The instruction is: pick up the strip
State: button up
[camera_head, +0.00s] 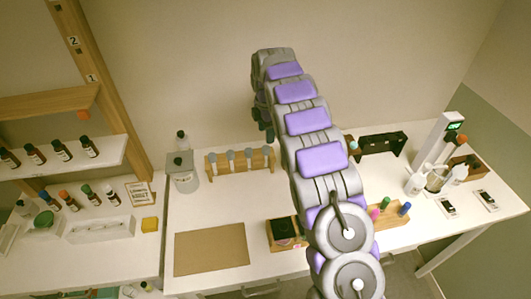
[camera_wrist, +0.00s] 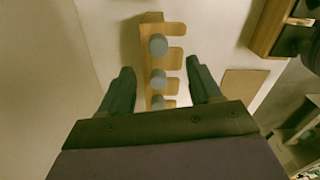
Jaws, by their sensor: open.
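I cannot make out for certain which thing is the strip. My gripper (camera_wrist: 160,66) is open in the wrist view, with its two dark fingers apart and nothing seen between them up close. Beyond the fingers is a wooden rack (camera_wrist: 174,28) with a row of grey round-topped pieces (camera_wrist: 158,44); its near end is hidden by the gripper body. In the head view the same kind of rack (camera_head: 214,170) stands at the back of the white table, and my gripper is above and near its right end, small and dark. A pale thin piece (camera_wrist: 300,22) lies at a wooden box's edge in the wrist view.
A brown mat (camera_head: 211,250) lies on the table (camera_head: 200,212). A grey container (camera_head: 182,180) stands left of the rack. A small wooden box (camera_head: 284,246) is at the front middle. Bottles stand on the left shelf (camera_head: 40,168). A dark rack (camera_head: 382,143) stands right.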

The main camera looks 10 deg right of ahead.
aim_at(266, 147)
jog(key=f+b, duration=0.1)
jog(key=f, duration=0.7)
jog(key=shift+w+f, duration=0.15)
jog(key=shift+w, duration=0.05)
jog(key=c, duration=0.9)
